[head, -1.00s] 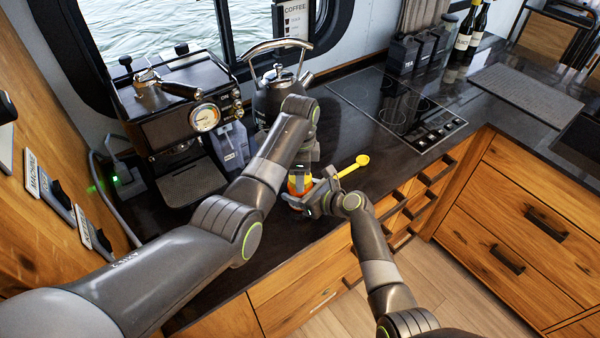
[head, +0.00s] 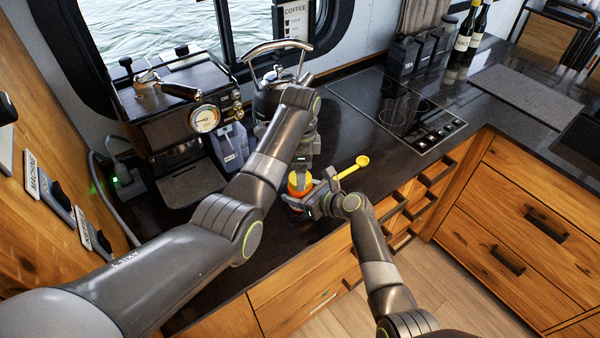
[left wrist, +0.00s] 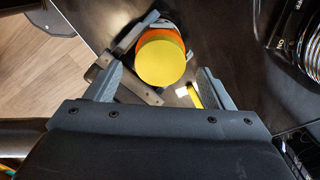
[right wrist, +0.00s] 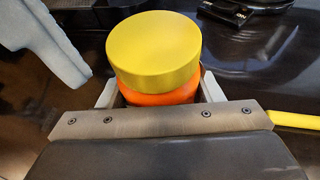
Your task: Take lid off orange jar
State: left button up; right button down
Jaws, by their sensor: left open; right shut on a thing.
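The orange jar (head: 298,188) stands upright on the dark counter. Its round yellow lid (right wrist: 155,50) sits on top of the orange body (right wrist: 160,99), and the lid's top also fills the middle of the left wrist view (left wrist: 160,63). My right gripper (right wrist: 160,92) is shut on the jar's body, below the lid. My left gripper (left wrist: 163,79) is open above the lid, with one finger on each side of it in the picture and gaps between. One left finger also shows at the upper left of the right wrist view.
A kettle (head: 272,95) and an espresso machine (head: 175,125) stand behind and left, and a hob (head: 395,108) is at the right. The counter's front edge is close to the jar.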

pick_arm(q)
notch_tip(320, 180, up, 2)
jog(key=shift+c, duration=0.3)
notch_tip(320, 180, up, 2)
jog(key=m, duration=0.4)
jog(key=shift+r, duration=0.2)
jog(key=shift+r+m, duration=0.4)
jog(key=shift+m, duration=0.8)
jog(key=shift+f, duration=3.9)
jog(key=c, duration=1)
